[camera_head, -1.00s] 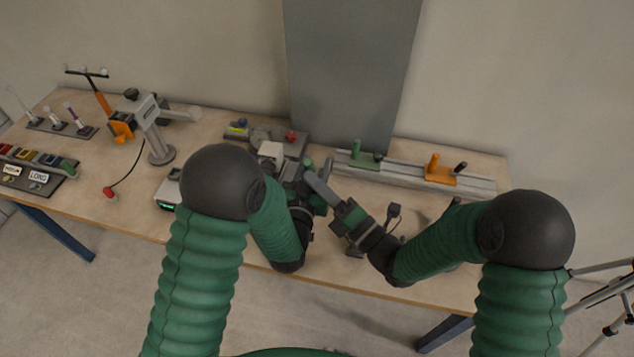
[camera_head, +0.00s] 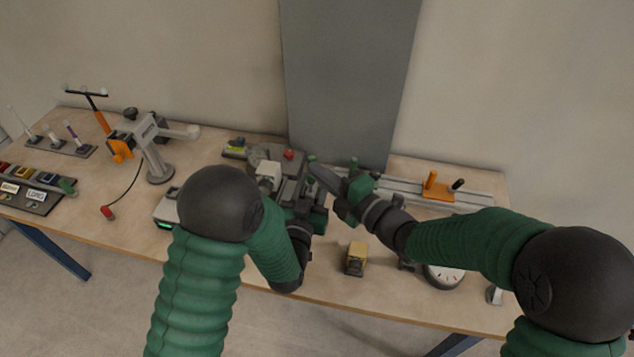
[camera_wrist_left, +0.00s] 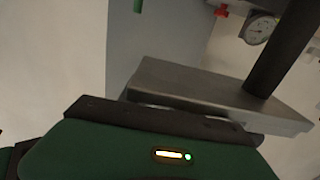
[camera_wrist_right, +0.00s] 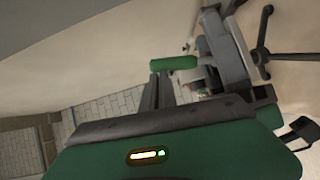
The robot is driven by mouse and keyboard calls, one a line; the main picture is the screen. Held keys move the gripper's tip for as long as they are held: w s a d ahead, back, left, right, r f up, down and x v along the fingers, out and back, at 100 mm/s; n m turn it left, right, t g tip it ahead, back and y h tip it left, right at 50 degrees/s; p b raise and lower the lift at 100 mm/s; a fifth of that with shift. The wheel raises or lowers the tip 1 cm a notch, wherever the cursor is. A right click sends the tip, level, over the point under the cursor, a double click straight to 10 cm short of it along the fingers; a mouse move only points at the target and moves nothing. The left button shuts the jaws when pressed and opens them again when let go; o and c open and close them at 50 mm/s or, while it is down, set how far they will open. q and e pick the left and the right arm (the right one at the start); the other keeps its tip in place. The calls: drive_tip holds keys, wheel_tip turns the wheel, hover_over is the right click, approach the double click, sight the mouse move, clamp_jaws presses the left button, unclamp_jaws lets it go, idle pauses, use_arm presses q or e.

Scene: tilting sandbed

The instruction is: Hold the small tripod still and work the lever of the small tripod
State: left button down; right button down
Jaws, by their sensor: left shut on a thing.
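My left gripper (camera_head: 312,207) is low over the bench, right of my left forearm, and is shut on what seems to be the small tripod, mostly hidden behind the hand. In the left wrist view a dark slanted post (camera_wrist_left: 283,50) stands beyond a grey metal bar (camera_wrist_left: 215,92). My right gripper (camera_head: 325,178) comes in from the right, its dark tip close to the left gripper. I cannot tell how far its jaws are open. The right wrist view shows a black piece with thin branching legs (camera_wrist_right: 262,52) and a green cylinder (camera_wrist_right: 173,62). The lever is not clearly visible.
A grey device with a red knob (camera_head: 289,154) stands just behind the hands. A rail carries an orange block (camera_head: 436,188) at the back right. A grey stand (camera_head: 155,160) is at left.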

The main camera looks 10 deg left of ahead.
use_arm(q)
drive_tip(key=shift+d, duration=0.1)
use_arm(e)
drive_tip(key=shift+w+r, duration=0.2)
drive_tip(key=shift+w, duration=1.1)
use_arm(q)
drive_tip(key=shift+d+f, duration=0.15)
use_arm(e)
drive_tip(key=shift+w+d, duration=0.25)
use_arm(q)
drive_tip(key=shift+a, duration=0.2)
use_arm(e)
drive_tip(key=r+v, duration=0.1)
drive_tip(key=v, duration=0.8)
drive_tip(key=shift+s+d+r, duration=0.25)
drive_tip(key=shift+r, duration=0.05)
use_arm(q)
drive_tip(key=c, duration=0.8)
unclamp_jaws()
drive_tip(key=shift+w, duration=0.1)
drive_tip(key=shift+o, duration=0.2)
